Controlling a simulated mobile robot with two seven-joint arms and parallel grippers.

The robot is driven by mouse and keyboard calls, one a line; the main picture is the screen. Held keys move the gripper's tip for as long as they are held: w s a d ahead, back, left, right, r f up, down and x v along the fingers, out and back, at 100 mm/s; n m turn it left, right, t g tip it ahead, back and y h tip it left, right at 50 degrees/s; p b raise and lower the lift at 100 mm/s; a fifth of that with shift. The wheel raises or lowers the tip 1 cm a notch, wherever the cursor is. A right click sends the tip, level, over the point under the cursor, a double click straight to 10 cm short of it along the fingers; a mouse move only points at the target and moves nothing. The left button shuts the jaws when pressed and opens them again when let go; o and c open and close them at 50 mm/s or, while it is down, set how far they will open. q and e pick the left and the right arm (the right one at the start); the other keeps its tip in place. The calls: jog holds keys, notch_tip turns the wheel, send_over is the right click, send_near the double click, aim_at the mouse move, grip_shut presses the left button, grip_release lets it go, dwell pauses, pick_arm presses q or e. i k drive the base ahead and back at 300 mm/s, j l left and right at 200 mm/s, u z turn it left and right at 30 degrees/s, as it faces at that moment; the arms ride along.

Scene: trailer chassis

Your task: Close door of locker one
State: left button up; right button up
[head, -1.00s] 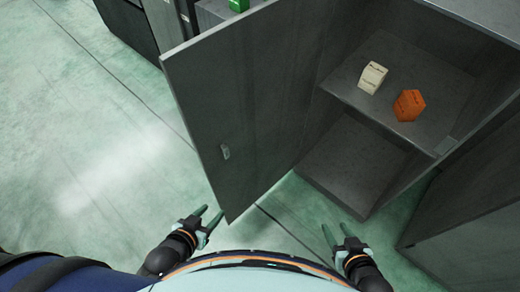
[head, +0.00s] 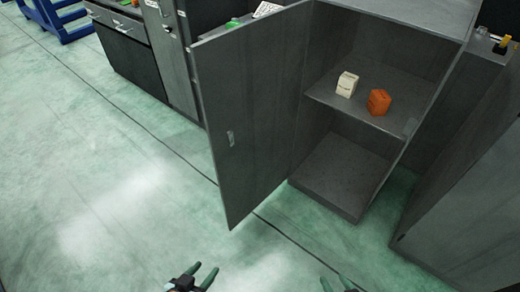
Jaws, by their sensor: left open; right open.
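The grey locker (head: 335,192) stands ahead with its front open. Its door (head: 252,110) is swung out to the left, with a small handle (head: 230,138) on the face turned toward the left. My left gripper (head: 205,276) is open and empty at the bottom of the view, below the door's lower corner and apart from it. My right gripper (head: 335,284) is open and empty at the bottom edge, in front of the locker and apart from it. Most of both arms is out of view.
A white box (head: 347,84) and an orange box (head: 379,102) stand on the locker's shelf (head: 360,122). Another grey cabinet (head: 465,190) is at the right. Cabinets with drawers (head: 125,50) stand at the back left. The green floor (head: 100,190) at left is clear.

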aim_at(248, 75)
jog(key=k+z, duration=0.1)
jog(key=z, duration=0.25)
jog(key=k+z, duration=0.1)
jog(key=z, duration=0.25)
jog(key=k+l+z, duration=0.1)
jog(key=z, duration=0.3)
jog(key=j+z, duration=0.5)
jog(key=j, duration=2.9)
